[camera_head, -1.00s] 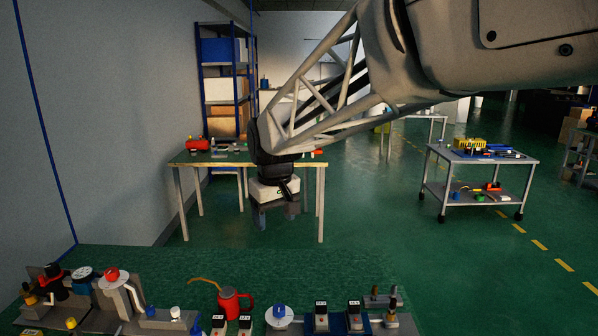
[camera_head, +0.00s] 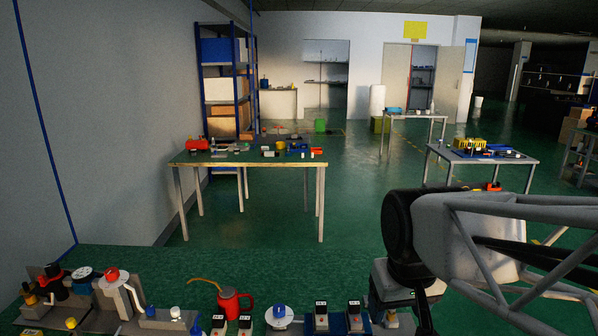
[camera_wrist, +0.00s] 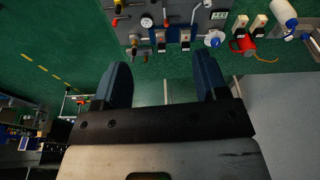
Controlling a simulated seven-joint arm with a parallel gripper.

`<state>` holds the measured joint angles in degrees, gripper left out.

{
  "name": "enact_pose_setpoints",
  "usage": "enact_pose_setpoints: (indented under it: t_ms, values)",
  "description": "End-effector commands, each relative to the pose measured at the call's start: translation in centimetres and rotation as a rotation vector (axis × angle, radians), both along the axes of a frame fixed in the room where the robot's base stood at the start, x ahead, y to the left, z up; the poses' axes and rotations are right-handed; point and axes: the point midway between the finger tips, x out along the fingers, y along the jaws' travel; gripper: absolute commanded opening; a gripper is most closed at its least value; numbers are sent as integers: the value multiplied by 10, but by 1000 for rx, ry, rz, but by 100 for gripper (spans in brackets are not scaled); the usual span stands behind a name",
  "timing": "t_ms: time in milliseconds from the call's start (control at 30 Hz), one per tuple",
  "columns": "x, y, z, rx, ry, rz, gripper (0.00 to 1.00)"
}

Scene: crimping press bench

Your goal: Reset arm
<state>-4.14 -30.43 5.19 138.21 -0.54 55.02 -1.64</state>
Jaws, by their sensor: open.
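My gripper (camera_wrist: 163,76) shows in the wrist view with its two blue-grey fingers spread well apart. Nothing is between the fingers; only floor and the bench edge show beyond them. In the head view my arm reaches in from the right, and the gripper end hangs at the lower right, partly cut off by the bottom edge. It is in front of the right end of the row of bench fittings and hides part of them; how high it is above the bench I cannot tell.
The green bench (camera_head: 250,265) carries a red can (camera_head: 230,303), a white disc with blue top (camera_head: 279,317) and labelled switches (camera_head: 321,316) along its near side. A pressure gauge (camera_wrist: 146,22) shows in the wrist view. A far table (camera_head: 245,164) and a trolley (camera_head: 480,158) stand beyond.

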Motion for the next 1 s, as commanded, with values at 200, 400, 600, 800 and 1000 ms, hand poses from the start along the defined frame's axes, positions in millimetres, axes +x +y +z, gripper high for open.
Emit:
enact_pose_setpoints:
  t_ms: [200,400,600,800,1000]
  values:
    - [-44,-21,-20,7,-17,-88,67]
    - [-61,-28,-30,10,-22,-122,67]
    - [-64,-29,-31,10,-23,-126,67]
    - [-63,-29,-31,10,-23,-125,67]
    - [-63,-29,-31,10,-22,-125,67]
